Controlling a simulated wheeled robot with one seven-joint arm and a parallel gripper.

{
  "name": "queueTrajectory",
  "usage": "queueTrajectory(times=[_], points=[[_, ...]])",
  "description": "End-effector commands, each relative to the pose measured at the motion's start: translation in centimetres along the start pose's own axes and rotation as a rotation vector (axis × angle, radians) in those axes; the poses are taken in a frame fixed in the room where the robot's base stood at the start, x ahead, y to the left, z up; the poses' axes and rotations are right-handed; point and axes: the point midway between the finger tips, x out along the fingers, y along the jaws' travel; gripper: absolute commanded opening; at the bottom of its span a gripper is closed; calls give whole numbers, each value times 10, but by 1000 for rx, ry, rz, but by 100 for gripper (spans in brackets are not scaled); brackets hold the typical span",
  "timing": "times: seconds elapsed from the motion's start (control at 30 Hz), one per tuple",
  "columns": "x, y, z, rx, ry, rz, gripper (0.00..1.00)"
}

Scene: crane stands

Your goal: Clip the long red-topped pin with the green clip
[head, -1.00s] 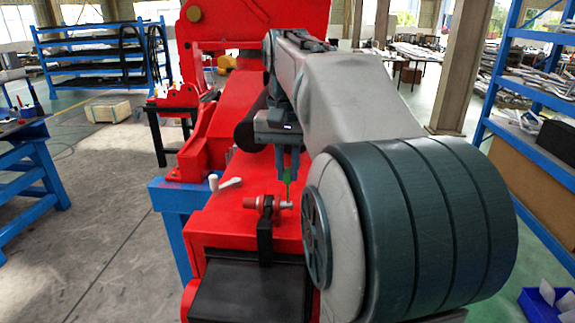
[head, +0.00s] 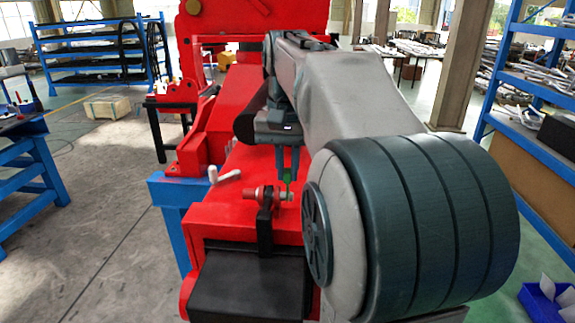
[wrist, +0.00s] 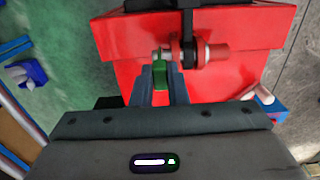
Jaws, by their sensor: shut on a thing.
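The red-topped pin (head: 252,200) lies level in a black upright holder on the red machine bed, with its red end to the left and its grey tip to the right. In the wrist view its red part (wrist: 213,54) is right of the black bracket. My gripper (head: 288,180) points down over the pin's grey end and is shut on the green clip (wrist: 160,73). The clip is at the pin's grey tip (wrist: 163,52) in the wrist view. Whether it sits around the pin or only touches it, I cannot tell.
The black bracket (head: 265,235) stands close beside the clip. A white-handled lever (head: 228,176) is on the bed's left side. A blue shelf rack (head: 530,95) stands to the right, and a blue table (head: 30,165) to the left. Open floor lies at left.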

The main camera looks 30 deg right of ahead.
Motion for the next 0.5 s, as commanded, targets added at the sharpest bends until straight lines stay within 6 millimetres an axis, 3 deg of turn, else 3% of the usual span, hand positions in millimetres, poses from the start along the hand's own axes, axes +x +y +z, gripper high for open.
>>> queueTrajectory(times=[0.2, 0.23, 0.3, 0.5], points=[[6, 0, 0, 0, 0, 0, 0], [4, 0, 0, 0, 1, 0, 22], [4, 0, 0, 0, 1, 0, 39], [4, 0, 0, 0, 0, 0, 39]])
